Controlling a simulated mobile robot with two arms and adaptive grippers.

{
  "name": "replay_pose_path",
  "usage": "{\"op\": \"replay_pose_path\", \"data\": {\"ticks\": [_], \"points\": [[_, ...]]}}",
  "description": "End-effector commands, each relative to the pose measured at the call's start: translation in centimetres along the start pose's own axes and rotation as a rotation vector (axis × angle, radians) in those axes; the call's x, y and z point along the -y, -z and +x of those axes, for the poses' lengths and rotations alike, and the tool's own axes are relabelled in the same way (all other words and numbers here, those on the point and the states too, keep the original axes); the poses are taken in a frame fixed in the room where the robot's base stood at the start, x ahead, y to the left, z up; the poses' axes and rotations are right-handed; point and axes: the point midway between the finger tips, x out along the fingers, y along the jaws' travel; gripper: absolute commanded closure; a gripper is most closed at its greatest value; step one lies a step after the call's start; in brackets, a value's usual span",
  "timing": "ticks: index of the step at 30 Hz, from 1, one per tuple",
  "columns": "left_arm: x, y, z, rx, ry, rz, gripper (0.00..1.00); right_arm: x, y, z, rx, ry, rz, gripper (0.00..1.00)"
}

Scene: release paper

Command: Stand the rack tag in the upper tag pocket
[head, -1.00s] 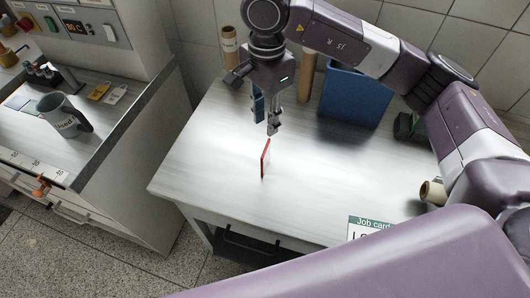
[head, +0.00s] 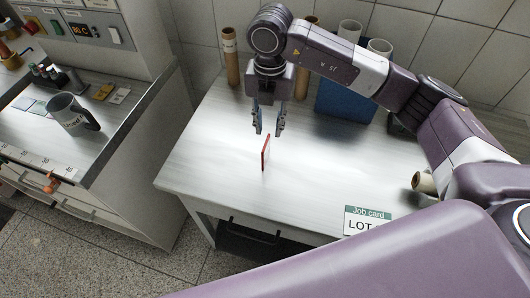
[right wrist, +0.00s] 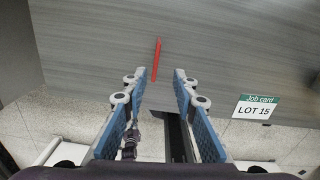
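In the right wrist view the red strip lies just beyond the gap between the fingertips. My left gripper is not in view. I cannot make out the upper tag pocket in either view.
The metal table (head: 205,150) is mostly clear around the tag. A job card (head: 367,220) reading LOT 15 is at its front right. A blue bin (head: 345,98) and brown tubes (head: 231,60) stand at the back. A side counter at left holds a grey mug (head: 66,113).

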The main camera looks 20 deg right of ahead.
Motion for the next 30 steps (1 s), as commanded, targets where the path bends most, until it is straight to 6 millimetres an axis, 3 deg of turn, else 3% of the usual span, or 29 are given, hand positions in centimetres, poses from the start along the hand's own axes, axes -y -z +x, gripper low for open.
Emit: {"op": "replay_pose_path", "data": {"ticks": [7,22,30], "points": [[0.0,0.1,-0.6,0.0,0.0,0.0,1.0,0.1,-0.1,1.1,-0.002,0.003,0.115,0.74],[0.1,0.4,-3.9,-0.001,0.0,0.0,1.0,-0.7,-0.2,7.2,-0.002,0.003,0.112,0.74],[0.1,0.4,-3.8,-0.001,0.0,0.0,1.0,-0.7,-0.3,8.0,0.001,0.001,0.11,0.74]]}}
